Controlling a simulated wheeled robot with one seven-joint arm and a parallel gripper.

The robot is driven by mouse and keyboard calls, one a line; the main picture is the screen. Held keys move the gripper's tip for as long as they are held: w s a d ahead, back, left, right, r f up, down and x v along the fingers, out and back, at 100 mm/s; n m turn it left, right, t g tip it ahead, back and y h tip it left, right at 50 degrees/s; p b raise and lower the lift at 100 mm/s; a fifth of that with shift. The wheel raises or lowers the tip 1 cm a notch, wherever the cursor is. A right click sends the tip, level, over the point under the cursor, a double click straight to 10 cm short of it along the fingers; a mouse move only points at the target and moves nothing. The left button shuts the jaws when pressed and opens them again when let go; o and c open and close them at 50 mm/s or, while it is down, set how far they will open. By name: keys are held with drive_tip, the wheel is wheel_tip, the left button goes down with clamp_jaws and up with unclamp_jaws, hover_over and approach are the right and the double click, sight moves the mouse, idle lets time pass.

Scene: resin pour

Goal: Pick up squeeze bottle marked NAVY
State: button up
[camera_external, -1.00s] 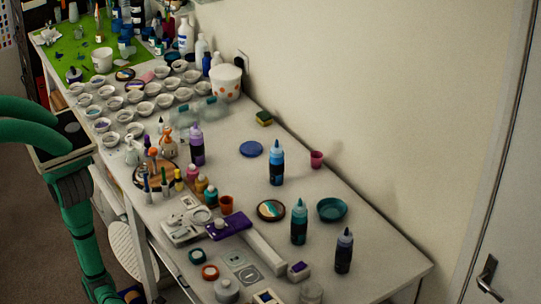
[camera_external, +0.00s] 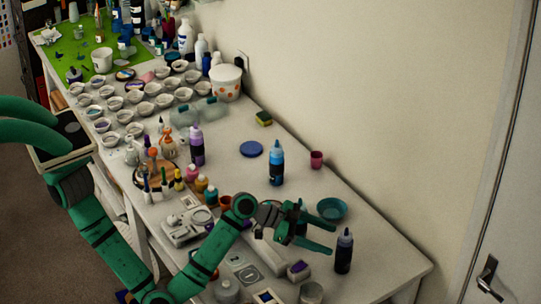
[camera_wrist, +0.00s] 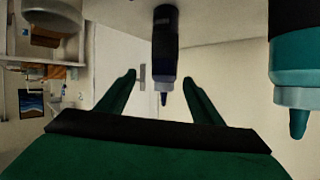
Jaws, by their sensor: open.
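The squeeze bottle with dark navy contents and a grey-blue cap (camera_external: 344,252) stands upright near the right end of the table; its label is not readable. My gripper (camera_external: 327,239) is open, just left of this bottle, with its fingers pointing toward it. In the wrist view, which appears upside down, the dark bottle (camera_wrist: 165,40) shows ahead, in line with the gap between the open fingers (camera_wrist: 159,79). The fingers appear not to touch it.
A teal bottle (camera_wrist: 292,75) stands close by at the right of the wrist view; my arm mostly hides it externally. A teal bowl (camera_external: 332,209), a blue bottle (camera_external: 277,165) and a small white box with purple (camera_external: 298,271) are nearby. The wall runs behind.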

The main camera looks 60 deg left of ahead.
sight(344, 249)
drive_tip(key=w+d+f+n, duration=0.1)
drive_tip(key=w+d+f, duration=0.3)
drive_tip(key=w+d, duration=0.2)
drive_tip(key=shift+w+h, duration=0.4)
drive_tip(key=shift+w, duration=0.65)
drive_tip(key=shift+a, duration=0.1)
drive_tip(key=c, duration=1.3)
